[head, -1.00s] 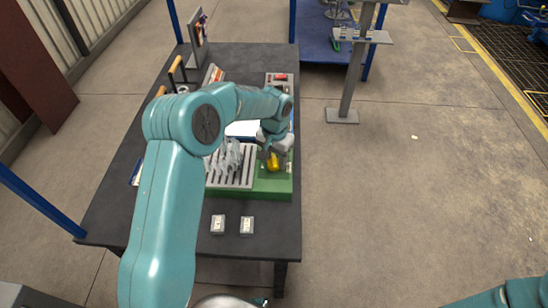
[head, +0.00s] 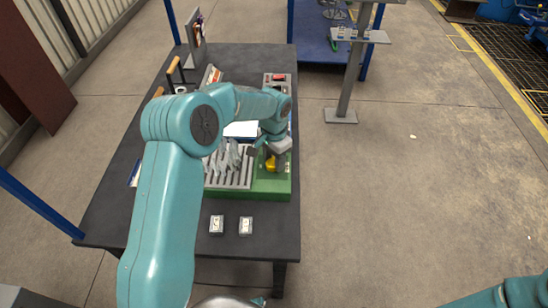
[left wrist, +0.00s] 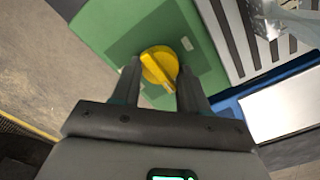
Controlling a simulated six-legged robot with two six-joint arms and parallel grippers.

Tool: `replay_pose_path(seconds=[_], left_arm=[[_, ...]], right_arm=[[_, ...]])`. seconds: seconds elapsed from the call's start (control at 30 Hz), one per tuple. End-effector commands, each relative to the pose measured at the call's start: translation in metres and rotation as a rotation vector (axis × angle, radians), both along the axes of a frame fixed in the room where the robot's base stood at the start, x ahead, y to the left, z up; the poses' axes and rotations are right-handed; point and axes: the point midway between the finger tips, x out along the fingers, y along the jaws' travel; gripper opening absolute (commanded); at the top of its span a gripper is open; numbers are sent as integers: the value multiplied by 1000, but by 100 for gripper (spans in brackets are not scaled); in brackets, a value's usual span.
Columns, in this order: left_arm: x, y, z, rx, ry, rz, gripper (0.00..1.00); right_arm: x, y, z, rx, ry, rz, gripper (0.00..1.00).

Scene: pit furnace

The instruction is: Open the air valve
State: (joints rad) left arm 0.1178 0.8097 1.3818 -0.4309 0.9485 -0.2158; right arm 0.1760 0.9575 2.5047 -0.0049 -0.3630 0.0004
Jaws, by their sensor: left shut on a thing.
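The air valve is a round yellow knob (left wrist: 157,62) with a raised grip bar, set on a green panel (left wrist: 110,30). In the head view the knob (head: 270,164) sits at the right end of the green unit on the bench. My left gripper (left wrist: 160,82) is at the knob, one dark finger on each side, shut on it. In the head view my left gripper (head: 273,153) comes down over the knob and partly covers it. My right gripper is not in view; only a bit of that arm shows at bottom right.
Two small white boxes (head: 217,224) (head: 246,226) lie on the dark bench (head: 180,225) in front. A grey post (head: 348,85) stands beyond the bench's right side, with open floor around it.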

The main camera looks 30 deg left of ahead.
Motion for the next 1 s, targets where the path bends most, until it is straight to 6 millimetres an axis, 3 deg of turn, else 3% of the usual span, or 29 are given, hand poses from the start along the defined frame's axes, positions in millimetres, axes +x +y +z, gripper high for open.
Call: replay_pose_path(seconds=[0.1,0.13,0.2,0.5,0.63,1.0], left_arm=[[-4,-2,-2,-2,16,-4,14],[-4,-2,-2,-2,16,-4,47],[-4,-2,-2,-2,16,-4,67],[-2,0,0,0,8,-1,67],[-1,0,13,0,3,0,67],[-1,-1,108,1,2,-2,67]], right_arm=[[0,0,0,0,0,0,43],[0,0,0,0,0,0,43],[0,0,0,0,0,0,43],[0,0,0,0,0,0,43],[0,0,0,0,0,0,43],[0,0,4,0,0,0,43]])
